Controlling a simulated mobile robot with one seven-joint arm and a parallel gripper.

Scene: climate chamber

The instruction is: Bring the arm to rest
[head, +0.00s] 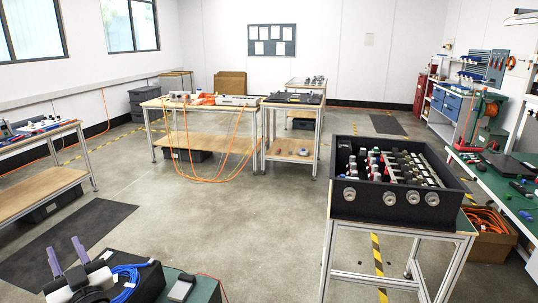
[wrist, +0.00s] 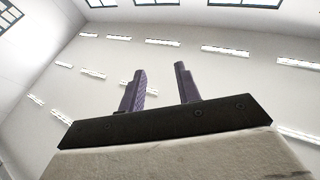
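My gripper (head: 64,250) is at the lower left of the head view, with its two purple fingers pointing up. In the wrist view my gripper (wrist: 160,84) shows both fingers apart with a clear gap between them. Nothing is between the fingers. Behind them the wrist view shows only the white ceiling with strip lights and bits of window, so the wrist points upward. Most of my arm is out of the frame.
A black box (head: 401,205) with fittings stands on a small table at the right. A green workbench (head: 485,178) is at the far right. A wooden-topped table (head: 40,193) is at the left, and tables with orange cables (head: 216,165) stand mid-room. The floor (head: 220,235) between is clear.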

